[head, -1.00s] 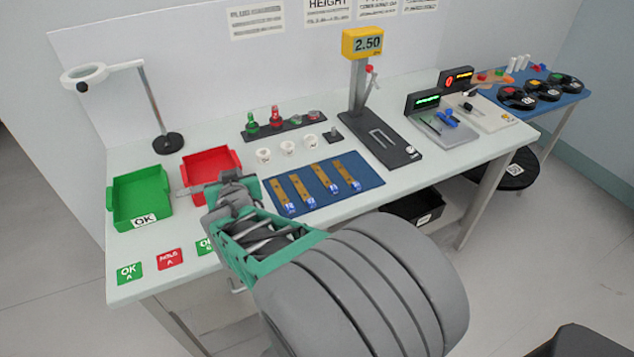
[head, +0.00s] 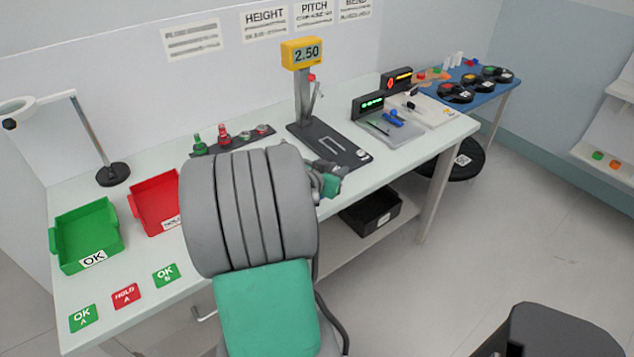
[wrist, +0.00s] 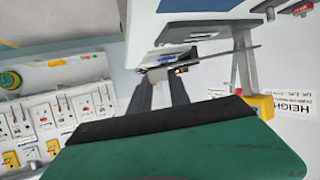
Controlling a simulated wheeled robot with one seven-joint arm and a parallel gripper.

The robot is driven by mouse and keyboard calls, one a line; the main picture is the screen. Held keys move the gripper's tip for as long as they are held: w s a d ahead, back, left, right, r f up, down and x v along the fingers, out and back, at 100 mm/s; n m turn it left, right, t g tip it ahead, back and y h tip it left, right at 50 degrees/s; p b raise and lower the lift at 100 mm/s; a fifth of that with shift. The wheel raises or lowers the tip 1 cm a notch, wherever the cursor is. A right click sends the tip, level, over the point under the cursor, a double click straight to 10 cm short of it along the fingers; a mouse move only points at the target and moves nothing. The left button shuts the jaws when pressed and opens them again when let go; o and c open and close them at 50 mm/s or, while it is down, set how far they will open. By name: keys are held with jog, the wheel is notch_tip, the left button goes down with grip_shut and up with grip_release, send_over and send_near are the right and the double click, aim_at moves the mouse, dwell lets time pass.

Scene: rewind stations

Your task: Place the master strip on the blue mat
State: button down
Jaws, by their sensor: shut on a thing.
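My gripper (head: 338,178) is at the right end of my arm in the head view, over the bench edge near the height gauge base. In the wrist view its two dark fingers (wrist: 160,80) are close together, shut on a thin grey strip (wrist: 225,53), which looks like the master strip. The strip sticks out to the right of the fingers. I cannot make the strip out in the head view now.
The height gauge (head: 303,54) reads 2.50 and stands on a dark base (head: 340,150). A red tray (head: 156,205) and a green tray (head: 88,235) are at the left. A black bin (head: 371,213) is below the bench.

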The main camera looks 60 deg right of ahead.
jog(key=w+d+f, duration=0.1)
jog(key=d+f, duration=0.1)
jog(key=w+d+f, duration=0.3)
jog(key=f, duration=0.1)
jog(key=shift+w+d+f, duration=0.2)
jog(key=shift+d+f, duration=0.15)
jog(key=shift+d, duration=0.05)
notch_tip(320, 180, down, 3)
jog(key=shift+w+d+r+p, duration=0.15)
jog(key=shift+p, duration=0.35)
jog(key=shift+f, duration=0.3)
jog(key=shift+f, duration=0.1)
jog(key=shift+f+b, duration=0.15)
jog(key=shift+b, duration=0.15)
jog(key=c, duration=1.2)
grip_release()
jog(key=shift+c, duration=0.2)
